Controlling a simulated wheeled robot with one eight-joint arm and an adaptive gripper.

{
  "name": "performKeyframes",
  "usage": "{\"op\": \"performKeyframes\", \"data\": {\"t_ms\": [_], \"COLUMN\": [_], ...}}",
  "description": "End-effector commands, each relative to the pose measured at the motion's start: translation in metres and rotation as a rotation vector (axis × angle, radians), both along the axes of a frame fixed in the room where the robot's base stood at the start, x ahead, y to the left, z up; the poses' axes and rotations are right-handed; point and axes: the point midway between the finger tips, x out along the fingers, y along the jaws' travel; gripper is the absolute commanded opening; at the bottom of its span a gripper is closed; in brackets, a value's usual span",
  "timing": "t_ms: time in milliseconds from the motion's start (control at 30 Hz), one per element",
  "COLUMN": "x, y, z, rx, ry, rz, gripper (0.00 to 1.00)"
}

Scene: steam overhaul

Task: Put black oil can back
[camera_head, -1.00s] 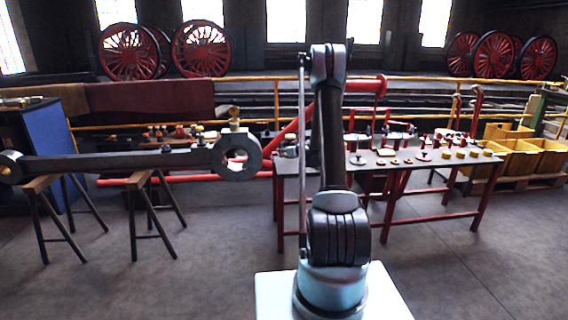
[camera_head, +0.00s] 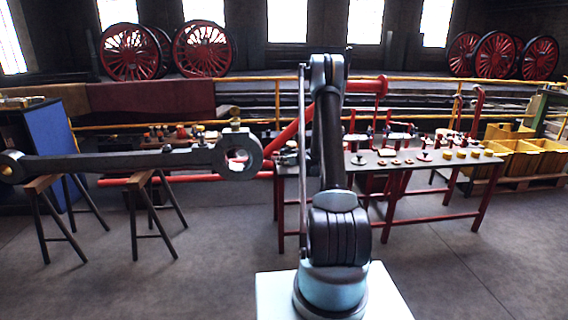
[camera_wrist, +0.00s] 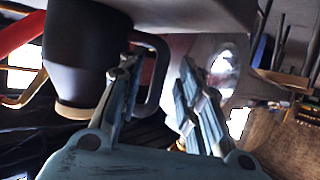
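The black oil can (camera_wrist: 85,50) fills the upper left of the wrist view and appears upside down there, with a tan band (camera_wrist: 76,111) at its lower end. Its looped handle (camera_wrist: 162,72) reaches towards my gripper (camera_wrist: 158,88). The two fingers are apart, with the handle between or just beyond them; a gap shows at the right finger, and firm contact cannot be made out. The can meets a pale grey surface (camera_wrist: 200,12) at the picture's top.
A red-legged bench (camera_head: 440,166) carries several small parts. A long connecting rod (camera_head: 120,162) rests on trestles (camera_head: 150,205) at left, its big end close to my gripper. Yellow bins (camera_head: 540,157) stand at right. The floor in front is clear.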

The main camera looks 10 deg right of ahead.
Motion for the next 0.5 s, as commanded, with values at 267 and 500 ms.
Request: {"op": "performKeyframes", "data": {"t_ms": [267, 500], "x": [-0.001, -0.023], "y": [-0.001, -0.015], "z": [0.001, 0.012], "rx": [0.0, 0.002], "ry": [0.0, 0.0], "rz": [-0.001, -0.004], "gripper": [0.33, 0.33]}}
